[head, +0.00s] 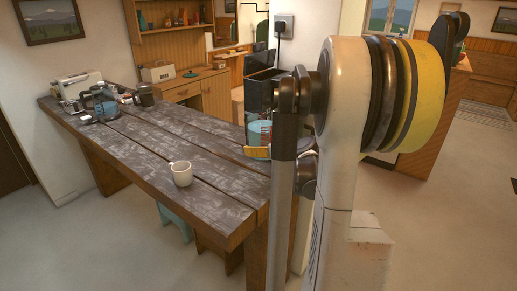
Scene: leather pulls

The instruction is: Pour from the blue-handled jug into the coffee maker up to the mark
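A black appliance that looks like the coffee maker (261,94) stands at the table's far right end, by the wall pillar. My arm hides its right side. A clear vessel with a bluish tint (259,133) shows below its black upper part; I cannot tell its fill level or see a mark. A bluish see-through vessel (105,106), possibly the blue-handled jug, stands among other items at the table's far left end. Its handle is too small to make out. My gripper cannot be made out; my arm fills the right foreground.
The middle planks are clear. A teal stool (174,222) is under the table.

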